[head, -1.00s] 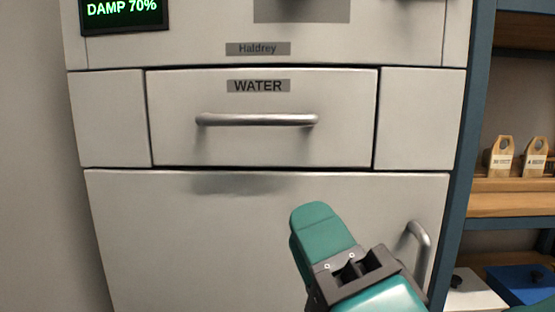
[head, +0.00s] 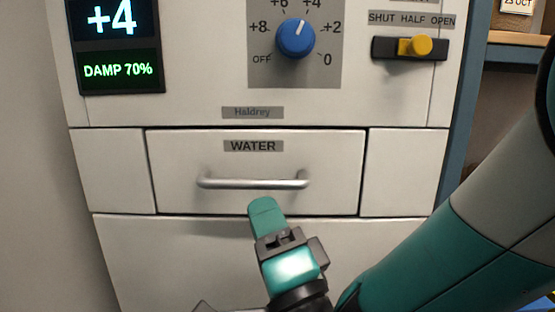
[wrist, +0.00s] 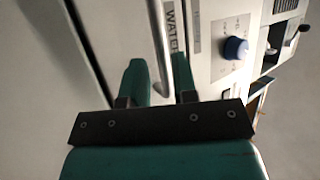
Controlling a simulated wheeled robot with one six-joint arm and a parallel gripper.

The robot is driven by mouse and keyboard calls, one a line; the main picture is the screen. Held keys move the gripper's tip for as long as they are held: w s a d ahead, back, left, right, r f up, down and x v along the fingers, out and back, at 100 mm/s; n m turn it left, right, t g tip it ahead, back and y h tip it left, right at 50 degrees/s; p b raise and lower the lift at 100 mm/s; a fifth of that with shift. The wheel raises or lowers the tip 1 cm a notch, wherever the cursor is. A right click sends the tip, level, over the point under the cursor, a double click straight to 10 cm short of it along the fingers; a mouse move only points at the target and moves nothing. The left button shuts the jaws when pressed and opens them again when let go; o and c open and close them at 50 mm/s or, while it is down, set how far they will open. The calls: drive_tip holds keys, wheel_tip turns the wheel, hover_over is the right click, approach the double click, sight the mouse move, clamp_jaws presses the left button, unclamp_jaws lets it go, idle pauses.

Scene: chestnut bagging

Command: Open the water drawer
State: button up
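The drawer labelled WATER (head: 335,150) is in the middle of the head view, its front flush with the panels beside it. Its horizontal metal bar handle (head: 230,184) also shows in the wrist view (wrist: 159,42). My gripper (head: 265,208) is just below the handle in the head view, with one finger hiding the other. In the wrist view my gripper (wrist: 160,82) has two green fingers apart, with the handle bar seen between them. I cannot tell whether either finger touches the bar.
Above the drawer are a blue knob (head: 295,38), a yellow slider (head: 420,45) and a display reading DAMP 70% (head: 119,70). A plain panel lies below the drawer. A blue shelf frame (head: 452,150) stands at the right, partly behind my arm.

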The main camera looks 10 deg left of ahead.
sight(250, 185)
drive_tip(key=p+x, duration=0.2)
drive_tip(key=x, duration=0.4)
clamp_jaws()
